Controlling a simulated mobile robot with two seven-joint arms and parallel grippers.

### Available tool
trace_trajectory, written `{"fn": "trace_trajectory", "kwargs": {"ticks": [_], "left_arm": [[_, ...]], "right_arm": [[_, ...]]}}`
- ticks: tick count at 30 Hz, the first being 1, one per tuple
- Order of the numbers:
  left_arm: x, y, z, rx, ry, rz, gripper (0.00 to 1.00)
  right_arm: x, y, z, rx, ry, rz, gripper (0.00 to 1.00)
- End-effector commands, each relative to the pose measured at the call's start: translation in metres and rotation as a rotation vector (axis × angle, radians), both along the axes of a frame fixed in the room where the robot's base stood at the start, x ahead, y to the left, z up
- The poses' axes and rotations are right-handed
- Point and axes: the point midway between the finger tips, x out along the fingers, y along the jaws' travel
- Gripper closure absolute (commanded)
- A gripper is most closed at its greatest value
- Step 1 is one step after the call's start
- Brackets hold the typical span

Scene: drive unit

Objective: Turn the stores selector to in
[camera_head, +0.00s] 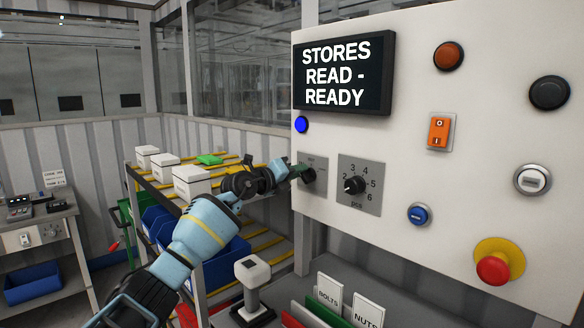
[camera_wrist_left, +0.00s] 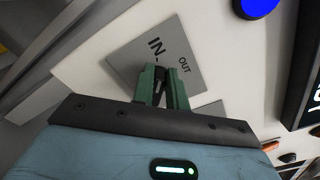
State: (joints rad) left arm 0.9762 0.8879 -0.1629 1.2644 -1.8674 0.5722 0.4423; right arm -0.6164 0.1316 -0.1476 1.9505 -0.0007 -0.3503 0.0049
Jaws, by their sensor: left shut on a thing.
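The stores selector (camera_head: 308,175) is a small dark knob on a grey plate on the white panel, below a blue light. In the left wrist view its plate (camera_wrist_left: 196,72) reads IN and OUT, and the black knob (camera_wrist_left: 161,80) shows between my fingers. My left gripper (camera_head: 297,171) has its green fingers at the knob and is shut on it; it also shows in the left wrist view (camera_wrist_left: 162,88). The fingers hide part of the knob, so its exact setting is hard to tell. The display (camera_head: 343,75) reads STORES READ - READY. My right gripper is not in view.
An orange switch (camera_head: 439,132), a blue button (camera_head: 419,214) and a red emergency stop (camera_head: 493,268) are further right. A rack with white boxes (camera_head: 192,182) stands behind my left arm. A lever (camera_head: 252,273) stands below.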

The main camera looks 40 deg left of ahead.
Motion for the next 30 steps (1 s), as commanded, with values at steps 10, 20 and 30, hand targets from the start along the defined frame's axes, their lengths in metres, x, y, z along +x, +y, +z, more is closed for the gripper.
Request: {"fn": "trace_trajectory", "kwargs": {"ticks": [10,20,30], "left_arm": [[0.0003,0.0025,-0.0026,-0.178,0.012,0.001,1.0],[0.0006,0.0029,-0.0038,-0.223,0.017,0.001,1.0],[0.0005,0.0029,-0.0039,-0.225,0.017,0.001,0.82]], "right_arm": [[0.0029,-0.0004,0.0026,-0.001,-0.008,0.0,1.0],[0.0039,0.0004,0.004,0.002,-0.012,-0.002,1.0],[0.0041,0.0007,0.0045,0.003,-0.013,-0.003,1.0]]}}
